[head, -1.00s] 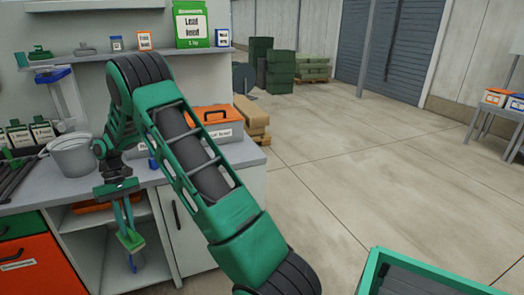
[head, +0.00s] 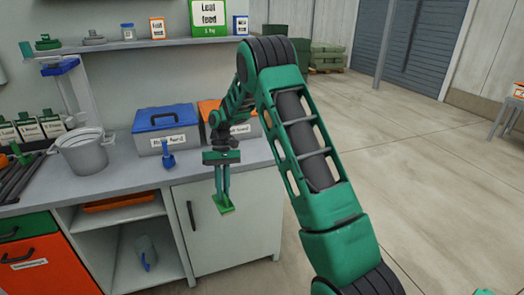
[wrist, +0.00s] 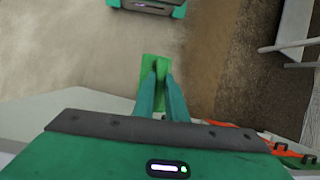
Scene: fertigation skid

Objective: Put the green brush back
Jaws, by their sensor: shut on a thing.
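My gripper (head: 222,192) points down and is shut on the green brush (head: 224,205). It holds the brush in front of the grey cabinet door, a little below the counter's front edge and clear of the counter top. In the wrist view the green brush (wrist: 155,68) sits between my two fingertips (wrist: 160,85), its flat green part showing beyond them. The fingers cover part of it.
The counter (head: 110,182) holds a grey bucket (head: 82,155), a blue-lidded toolbox (head: 165,140), an orange-lidded box partly behind my arm, and a small blue tool (head: 168,158). A shelf (head: 130,45) with containers runs above. Open floor (head: 430,170) lies right.

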